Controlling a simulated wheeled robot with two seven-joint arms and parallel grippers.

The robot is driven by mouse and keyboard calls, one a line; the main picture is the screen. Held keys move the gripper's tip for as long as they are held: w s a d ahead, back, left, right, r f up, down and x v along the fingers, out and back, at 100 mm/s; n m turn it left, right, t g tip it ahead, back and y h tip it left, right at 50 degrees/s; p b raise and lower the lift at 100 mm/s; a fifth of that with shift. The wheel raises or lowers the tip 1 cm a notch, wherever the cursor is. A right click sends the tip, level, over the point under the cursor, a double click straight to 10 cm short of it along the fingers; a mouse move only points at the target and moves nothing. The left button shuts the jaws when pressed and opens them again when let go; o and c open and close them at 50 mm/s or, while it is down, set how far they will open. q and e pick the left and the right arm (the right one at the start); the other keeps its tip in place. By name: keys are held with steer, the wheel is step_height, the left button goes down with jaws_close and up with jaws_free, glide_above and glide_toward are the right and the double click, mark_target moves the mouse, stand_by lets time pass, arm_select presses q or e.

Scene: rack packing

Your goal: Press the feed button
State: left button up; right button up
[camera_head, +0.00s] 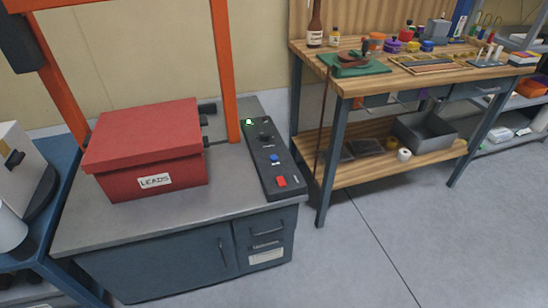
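A dark control panel (271,158) lies on the grey top of a cabinet (225,210), beside an orange upright. From back to front it carries a lit green-white lamp (249,122), a black knob (265,136), a blue round button (274,158) and a red square button (281,181). Small labels sit by the controls, too small to read, so I cannot tell which one is marked feed. Neither of my grippers is in view, and nothing touches the panel.
A red box labelled LEADS (150,150) stands left of the panel, under an orange frame (225,70). A wooden workbench (400,85) with tools and jars stands to the right. A white machine (20,165) stands at the left edge. The floor (350,250) in front is clear.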

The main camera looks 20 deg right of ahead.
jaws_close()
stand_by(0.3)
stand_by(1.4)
